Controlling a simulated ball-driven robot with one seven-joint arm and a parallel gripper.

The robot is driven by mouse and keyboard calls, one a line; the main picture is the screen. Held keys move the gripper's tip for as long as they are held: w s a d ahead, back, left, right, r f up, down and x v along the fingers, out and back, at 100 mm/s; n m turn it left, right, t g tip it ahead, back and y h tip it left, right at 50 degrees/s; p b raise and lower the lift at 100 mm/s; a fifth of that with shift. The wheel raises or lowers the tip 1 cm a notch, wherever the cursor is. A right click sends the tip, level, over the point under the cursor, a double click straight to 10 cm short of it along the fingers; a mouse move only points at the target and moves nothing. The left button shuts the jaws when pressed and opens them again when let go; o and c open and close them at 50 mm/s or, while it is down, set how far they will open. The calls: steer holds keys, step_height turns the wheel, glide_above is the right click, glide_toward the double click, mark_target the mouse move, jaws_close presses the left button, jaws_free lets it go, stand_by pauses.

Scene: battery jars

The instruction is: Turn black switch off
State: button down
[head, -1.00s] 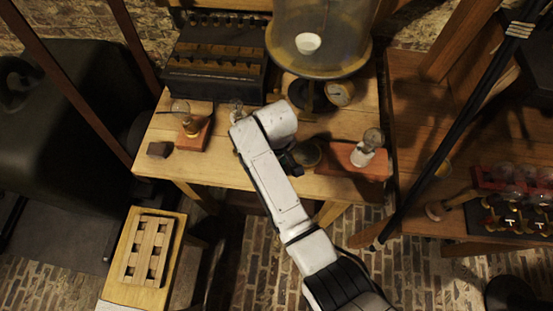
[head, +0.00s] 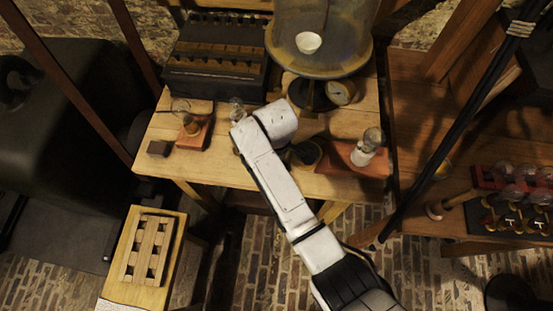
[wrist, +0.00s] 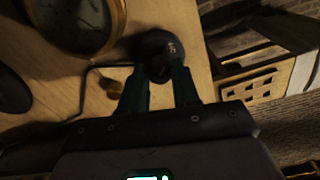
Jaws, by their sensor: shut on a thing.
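The black switch (wrist: 153,48) is a dark, round-based thing near the table edge in the wrist view. My gripper (wrist: 160,72) reaches it from below, with its two dark fingers at the near side of the base. The fingers are shut on part of the switch. The gripped part is dark and mostly hidden between the fingertips. In the head view, the switch (head: 317,147) is a small dark round shape beside my white arm, partly covered by my gripper (head: 303,154).
A red-brown board with a bulb (head: 364,158) lies close to the right. A bulb on a wooden block (head: 194,133) and a small dark block (head: 158,148) are at left.

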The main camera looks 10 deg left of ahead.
steer(key=c, duration=0.8)
jaws_free()
steer(key=shift+r, duration=0.15)
step_height(320, 180, up, 11)
steer(key=shift+f+b, duration=0.2)
steer(key=shift+b, duration=0.45)
